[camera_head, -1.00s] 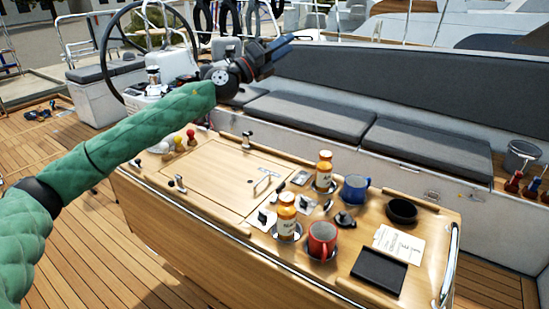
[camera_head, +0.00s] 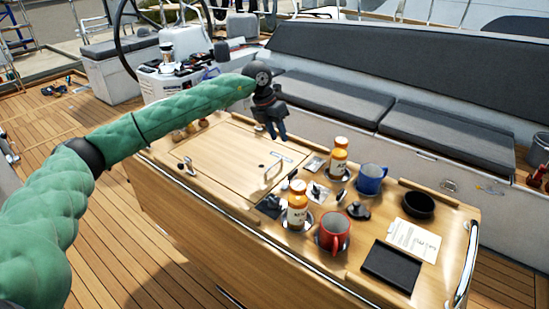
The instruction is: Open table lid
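The wooden cockpit table (camera_head: 368,276) stands in the middle of the head view. Its lid (camera_head: 212,160) is a flat panel on the left part of the top and lies closed. A small upright handle (camera_head: 272,172) stands near the lid's right edge. My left gripper (camera_head: 277,130) hangs fingers down above the far side of the lid, up and behind the handle and apart from it. Its dark fingers look close together, and whether they are open or shut is unclear. My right gripper is not in view.
Right of the lid stand two orange-capped bottles (camera_head: 297,205), a red mug (camera_head: 333,232), a blue mug (camera_head: 371,178), a black bowl (camera_head: 419,205), a paper (camera_head: 414,240) and a black tray (camera_head: 391,269). A cushioned bench (camera_head: 330,99) runs behind.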

